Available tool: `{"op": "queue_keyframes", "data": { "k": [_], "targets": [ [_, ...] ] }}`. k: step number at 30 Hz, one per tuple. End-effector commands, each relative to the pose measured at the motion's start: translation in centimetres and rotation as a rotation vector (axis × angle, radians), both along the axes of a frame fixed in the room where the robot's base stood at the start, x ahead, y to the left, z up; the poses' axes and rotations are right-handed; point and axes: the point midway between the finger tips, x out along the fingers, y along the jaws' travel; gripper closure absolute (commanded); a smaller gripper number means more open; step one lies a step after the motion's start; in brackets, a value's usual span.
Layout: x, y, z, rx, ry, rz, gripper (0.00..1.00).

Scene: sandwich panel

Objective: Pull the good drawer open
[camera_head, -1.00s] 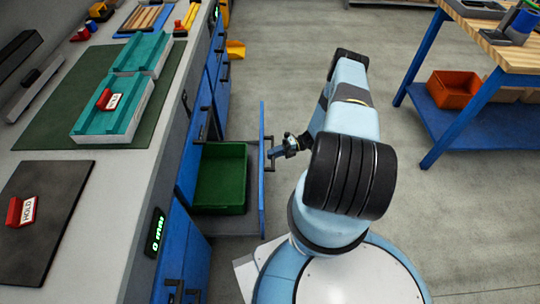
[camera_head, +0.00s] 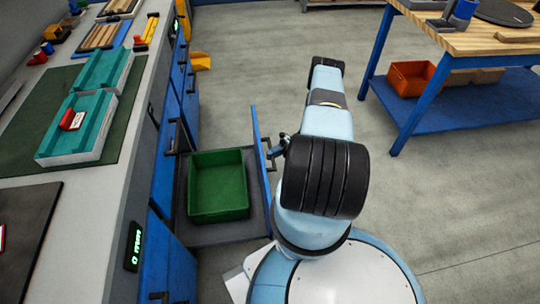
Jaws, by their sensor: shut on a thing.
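The blue-fronted drawer (camera_head: 259,165) stands pulled out from the blue cabinet under the counter. A green bin (camera_head: 218,187) sits inside it on the grey drawer floor (camera_head: 212,233). My gripper (camera_head: 272,152) is at the outer side of the drawer front, at its handle, and appears closed on it. The fingertips and the handle are small and partly hidden by my arm, so the exact hold is hard to see.
The counter (camera_head: 112,175) at left holds teal trays (camera_head: 82,120) with a red tag and a dark mat (camera_head: 22,235). A wooden-topped table (camera_head: 480,45) with an orange bin (camera_head: 412,78) below stands at upper right. The floor between is clear.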

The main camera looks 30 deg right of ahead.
Motion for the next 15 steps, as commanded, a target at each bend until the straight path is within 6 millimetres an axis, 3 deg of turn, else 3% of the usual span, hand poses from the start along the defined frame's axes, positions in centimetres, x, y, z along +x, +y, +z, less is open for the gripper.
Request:
{"op": "queue_keyframes", "data": {
  "k": [2,3,9,15],
  "targets": [
    [0.11,0.02,-0.36,-0.012,0.0,-0.003,1.0],
    [0.15,0.05,-0.36,-0.012,0.0,-0.003,0.76],
    [0.25,0.22,-0.2,-0.009,-0.001,0.001,0.57],
    [0.28,0.29,-0.1,-0.007,-0.002,0.003,0.57]
  ]
}}
